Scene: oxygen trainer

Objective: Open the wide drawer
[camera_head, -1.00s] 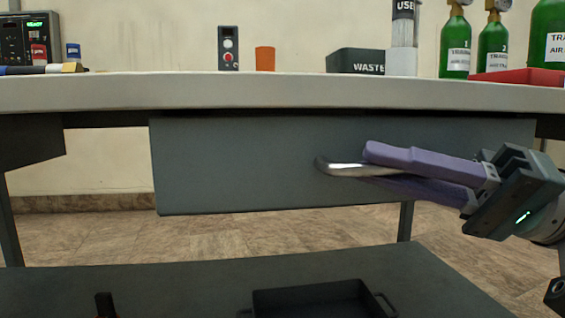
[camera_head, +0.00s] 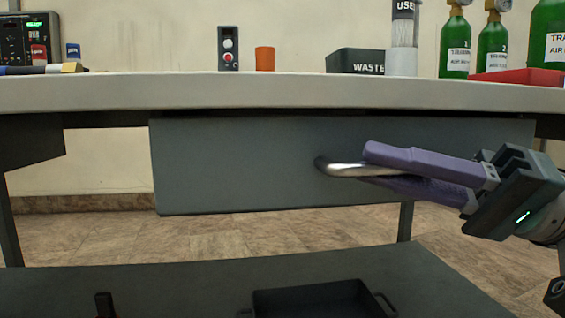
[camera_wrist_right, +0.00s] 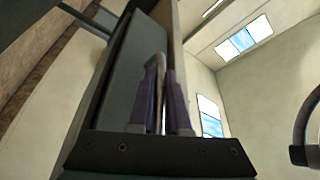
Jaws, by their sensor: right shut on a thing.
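The wide drawer (camera_head: 240,165) has a flat grey front under the workbench top, and no gap shows around it in the head view. Its silver bar handle (camera_head: 340,168) sits right of the middle of the front. My right gripper (camera_head: 375,165) comes in from the right, and its purple fingers are shut on the handle, one above and one below. In the right wrist view the fingers (camera_wrist_right: 163,95) reach to the grey drawer front (camera_wrist_right: 133,75), with a sliver of the handle between them. My left gripper is not in view.
The bench top (camera_head: 200,92) overhangs the drawer. On it stand a waste bin (camera_head: 355,61), an orange cup (camera_head: 265,58), green cylinders (camera_head: 455,45) and a red tray (camera_head: 515,77). A lower shelf (camera_head: 200,280) holds a black tray (camera_head: 315,300). Space before the drawer looks clear.

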